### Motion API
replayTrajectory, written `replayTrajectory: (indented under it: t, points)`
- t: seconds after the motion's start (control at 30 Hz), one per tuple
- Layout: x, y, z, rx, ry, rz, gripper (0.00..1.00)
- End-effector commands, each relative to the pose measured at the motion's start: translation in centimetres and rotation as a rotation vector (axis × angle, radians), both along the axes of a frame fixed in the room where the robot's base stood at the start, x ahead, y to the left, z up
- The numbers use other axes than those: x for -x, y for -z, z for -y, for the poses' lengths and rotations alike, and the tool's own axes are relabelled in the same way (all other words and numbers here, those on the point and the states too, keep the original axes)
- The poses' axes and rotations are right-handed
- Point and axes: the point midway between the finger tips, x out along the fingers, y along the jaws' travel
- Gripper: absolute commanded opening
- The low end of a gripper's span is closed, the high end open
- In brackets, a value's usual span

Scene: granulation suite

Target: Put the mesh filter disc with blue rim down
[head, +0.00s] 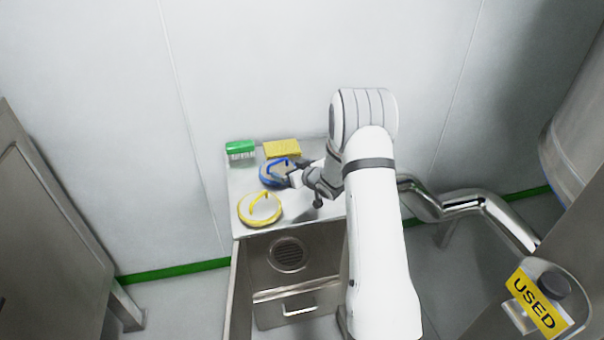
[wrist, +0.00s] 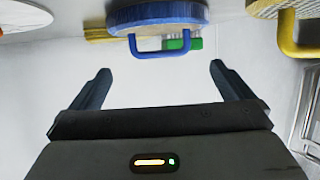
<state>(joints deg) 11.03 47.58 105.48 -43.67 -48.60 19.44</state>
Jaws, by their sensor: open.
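The mesh filter disc with blue rim (head: 268,182) lies on the steel bench top, with its blue handle facing my gripper. In the wrist view the blue disc (wrist: 158,15) is at the top middle, and its handle hangs just beyond the fingertips. My gripper (wrist: 160,72) is open, with nothing between its fingers. In the head view my gripper (head: 298,180) is just right of the blue disc, and part of the disc is hidden by it. I see a gap between fingers and handle in the wrist view.
A yellow-rimmed disc (head: 245,214) lies in front of the blue one, near the bench's front edge. A green brush (head: 240,147) and a yellow sponge (head: 282,148) lie behind. The wall is close behind the bench (head: 326,209). A bent steel pipe (head: 465,199) runs at right.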

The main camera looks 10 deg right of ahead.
Motion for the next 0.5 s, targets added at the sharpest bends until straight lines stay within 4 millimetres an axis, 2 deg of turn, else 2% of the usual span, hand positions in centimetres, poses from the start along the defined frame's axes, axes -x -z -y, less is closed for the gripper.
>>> replayTrajectory:
  t: [0.1,0.2,0.37,0.5]
  points:
    - [2.1,-0.8,0.9,0.000,0.002,0.000,1.00]
    - [3.4,-1.3,1.4,-0.001,0.001,0.001,1.00]
    - [4.5,-2.0,1.8,0.003,0.004,-0.001,1.00]
    - [5.0,-4.2,2.2,0.054,0.051,-0.030,1.00]
